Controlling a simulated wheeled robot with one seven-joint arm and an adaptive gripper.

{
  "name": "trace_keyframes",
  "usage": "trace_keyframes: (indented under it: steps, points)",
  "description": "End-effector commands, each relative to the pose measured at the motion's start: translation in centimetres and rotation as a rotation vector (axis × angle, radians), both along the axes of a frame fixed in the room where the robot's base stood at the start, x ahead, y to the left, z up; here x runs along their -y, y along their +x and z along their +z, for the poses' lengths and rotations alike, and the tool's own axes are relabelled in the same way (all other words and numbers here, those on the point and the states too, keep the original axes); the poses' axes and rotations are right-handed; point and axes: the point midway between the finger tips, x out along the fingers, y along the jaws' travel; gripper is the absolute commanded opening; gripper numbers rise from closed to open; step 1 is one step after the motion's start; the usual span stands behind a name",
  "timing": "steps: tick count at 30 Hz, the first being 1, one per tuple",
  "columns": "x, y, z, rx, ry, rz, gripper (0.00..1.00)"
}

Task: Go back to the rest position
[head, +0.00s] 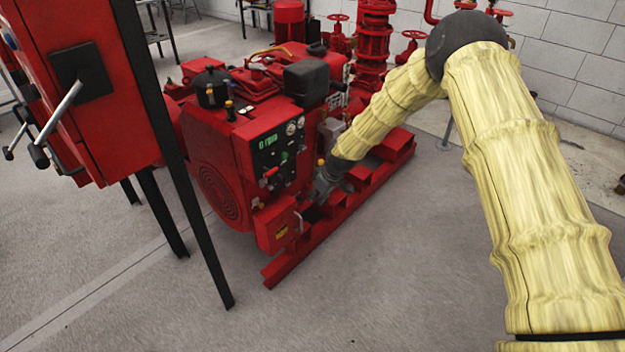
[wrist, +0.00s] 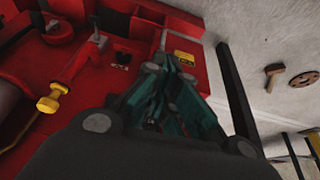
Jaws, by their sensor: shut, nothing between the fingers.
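My gripper (head: 320,190) is at the end of my arm with its yellow sleeve, low beside the red pumpset (head: 226,140) in the head view. It is close to the front control panel (head: 278,150) and a small red box (head: 276,224). I cannot tell whether it touches either. In the wrist view my gripper (wrist: 172,78) shows its teal fingers shut with nothing between them. Beyond them is a red surface with a yellow label (wrist: 184,57), a black switch (wrist: 122,59) and a red lever (wrist: 98,42).
A red cabinet (head: 90,140) with metal levers stands on black legs at the left. A yellow-capped part (wrist: 48,104) is left of my fingers in the wrist view. Red pipework (head: 372,50) rises behind the engine. The grey floor (head: 400,270) in front is clear.

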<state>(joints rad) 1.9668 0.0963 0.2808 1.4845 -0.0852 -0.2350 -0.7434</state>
Motion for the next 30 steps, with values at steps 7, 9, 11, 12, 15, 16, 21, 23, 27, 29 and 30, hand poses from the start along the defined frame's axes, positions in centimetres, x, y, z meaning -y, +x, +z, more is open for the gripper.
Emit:
trace_keyframes:
  steps: [7, 9, 11, 12, 15, 16, 21, 23, 27, 29, 30]
  points:
    - [0.1, -1.5, -1.3, -0.017, -0.001, -0.016, 0.0]
    - [0.4, -3.4, -2.9, -0.035, -0.001, -0.042, 0.0]
    - [0.8, -5.6, -4.7, -0.056, -0.002, -0.074, 0.0]
    - [1.1, -7.4, -6.0, -0.072, -0.002, -0.098, 0.0]
    - [2.2, -12.2, -9.1, -0.111, -0.006, -0.168, 0.0]
    - [2.5, -13.7, -9.9, -0.121, -0.007, -0.188, 0.0]
    - [4.7, -22.5, -13.8, -0.187, -0.02, -0.314, 0.0]
    - [5.5, -25.8, -14.9, -0.209, -0.026, -0.359, 0.0]
    - [7.6, -33.4, -16.4, -0.257, -0.045, -0.467, 0.0]
    - [8.6, -36.7, -16.7, -0.276, -0.055, -0.514, 0.0]
    - [9.2, -38.9, -16.7, -0.287, -0.062, -0.545, 0.0]
